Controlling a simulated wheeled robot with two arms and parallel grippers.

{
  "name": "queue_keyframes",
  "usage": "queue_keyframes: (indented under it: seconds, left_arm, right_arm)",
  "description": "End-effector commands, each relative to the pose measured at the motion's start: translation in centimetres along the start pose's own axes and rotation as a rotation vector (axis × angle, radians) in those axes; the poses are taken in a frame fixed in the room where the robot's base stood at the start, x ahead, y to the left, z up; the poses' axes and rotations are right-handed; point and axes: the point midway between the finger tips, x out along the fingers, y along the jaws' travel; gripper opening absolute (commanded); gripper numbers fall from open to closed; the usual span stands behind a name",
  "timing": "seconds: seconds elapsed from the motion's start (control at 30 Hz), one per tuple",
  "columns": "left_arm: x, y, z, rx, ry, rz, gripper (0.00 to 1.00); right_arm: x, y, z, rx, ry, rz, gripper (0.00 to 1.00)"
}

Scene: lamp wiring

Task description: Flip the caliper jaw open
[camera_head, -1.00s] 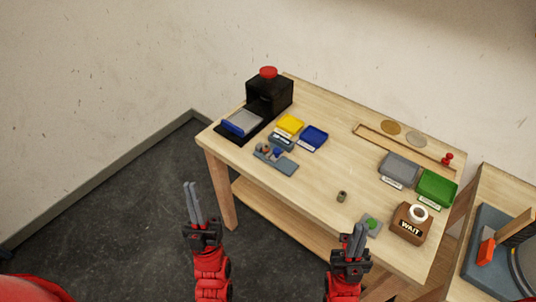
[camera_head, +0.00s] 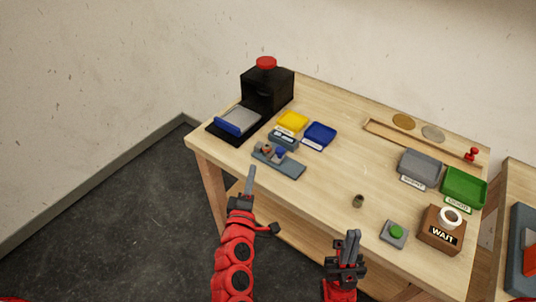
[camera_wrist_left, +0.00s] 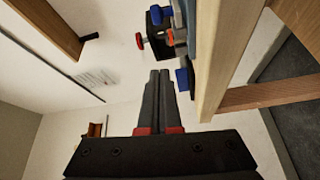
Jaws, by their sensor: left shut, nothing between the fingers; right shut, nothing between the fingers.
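A small slate-blue fixture (camera_head: 286,167) with orange and blue parts lies near the table's front left edge. I cannot tell for sure that it is the caliper, or how its jaw stands. My left gripper (camera_head: 250,178) is shut and empty, pointing up just in front of that edge, apart from the fixture. In the left wrist view its fingers (camera_wrist_left: 158,78) are together, with blue and orange parts (camera_wrist_left: 178,37) beyond them by the table edge. My right gripper (camera_head: 352,238) is shut and empty in front of the table, left of the grey block with a green button (camera_head: 395,232).
A black press-like device (camera_head: 267,90) with a red knob stands behind the fixture, near yellow (camera_head: 293,121) and blue (camera_head: 320,133) trays. Grey (camera_head: 420,167) and green (camera_head: 464,186) trays and a brown WAIT box (camera_head: 441,231) stand at right. The table's middle is mostly clear.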

Motion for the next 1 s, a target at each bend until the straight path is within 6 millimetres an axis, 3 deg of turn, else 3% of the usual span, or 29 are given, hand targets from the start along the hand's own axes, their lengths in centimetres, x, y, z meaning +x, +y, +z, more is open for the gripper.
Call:
queue_keyframes:
  seconds: [0.3, 0.43, 0.9, 1.0]
  left_arm:
    - [0.1, 0.0, 0.0, 0.001, 0.0, 0.0, 0.0]
    - [1.0, 0.1, 0.0, 0.0, 0.0, 0.001, 0.0]
    - [9.9, 0.1, -0.1, 0.004, -0.001, -0.001, 0.0]
    - [9.6, 0.2, 1.4, 0.001, -0.002, -0.002, 0.0]
  right_arm:
    - [0.1, 0.0, 0.0, 0.0, 0.0, 0.0, 0.0]
    - [0.2, 0.0, 0.0, 0.0, 0.0, 0.0, 0.0]
    - [1.4, 0.1, -0.2, 0.0, 0.0, 0.0, 0.0]
    - [1.9, 0.1, -0.3, 0.0, 0.0, 0.0, 0.0]
